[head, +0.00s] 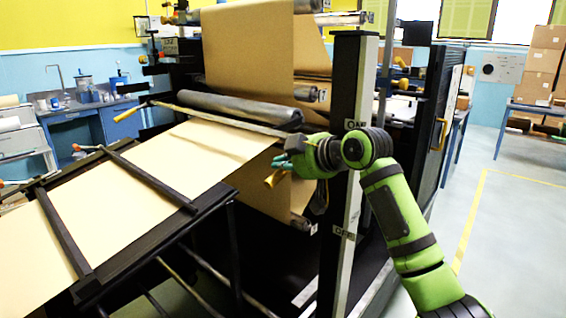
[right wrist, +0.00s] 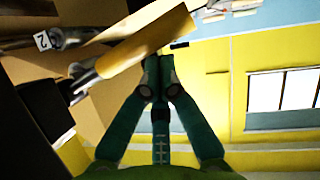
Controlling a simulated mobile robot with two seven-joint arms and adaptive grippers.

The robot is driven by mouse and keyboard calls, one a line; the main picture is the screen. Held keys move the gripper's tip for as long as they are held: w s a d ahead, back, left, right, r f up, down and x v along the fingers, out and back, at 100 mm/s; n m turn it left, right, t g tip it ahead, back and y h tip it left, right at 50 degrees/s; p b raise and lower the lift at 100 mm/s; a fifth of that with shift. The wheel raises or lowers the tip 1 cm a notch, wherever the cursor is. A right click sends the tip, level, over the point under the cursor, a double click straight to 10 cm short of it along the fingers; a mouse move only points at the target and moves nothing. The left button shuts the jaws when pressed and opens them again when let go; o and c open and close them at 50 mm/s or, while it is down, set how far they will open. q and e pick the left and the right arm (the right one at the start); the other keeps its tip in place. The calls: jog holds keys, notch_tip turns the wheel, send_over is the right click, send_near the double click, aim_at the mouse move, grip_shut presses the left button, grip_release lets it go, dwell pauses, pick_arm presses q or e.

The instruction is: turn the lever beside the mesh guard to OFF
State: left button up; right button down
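A yellow-handled lever (head: 275,179) shows just below my right gripper (head: 280,161) in the head view, near the dark post of the machine. In the right wrist view a yellow handle (right wrist: 128,52) on a metal shaft crosses at the fingertips of my right gripper (right wrist: 158,62). The teal fingers are together with hardly any gap, and the handle does not appear to lie between them. I cannot tell whether they touch it. A dark panel that may be the mesh guard (head: 436,112) stands at the right of the machine. My left gripper is out of view.
Brown paper (head: 250,45) runs down the machine onto a sloping frame (head: 130,205) at the left. A grey roller (head: 240,106) lies behind my gripper. A dark upright post (head: 346,200) stands close to my right arm. Open floor (head: 515,225) lies at the right.

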jog(key=shift+f, duration=0.45)
jog(key=shift+d+f+n+t+b, duration=0.15)
jog(key=shift+f+n+t+b, duration=0.5)
jog(key=shift+f, duration=0.35)
jog(key=w+d+f+n+t+h+b, duration=0.1)
jog(key=w+d+f+n+t+b, duration=0.1)
jog(key=f+n, duration=0.3)
jog(key=shift+w+d+f+t, duration=0.4)
jog(key=shift+w+f+t, duration=0.25)
jog(key=shift+w+f, duration=0.3)
jog(key=shift+n, duration=0.25)
jog(key=shift+s+r, duration=0.1)
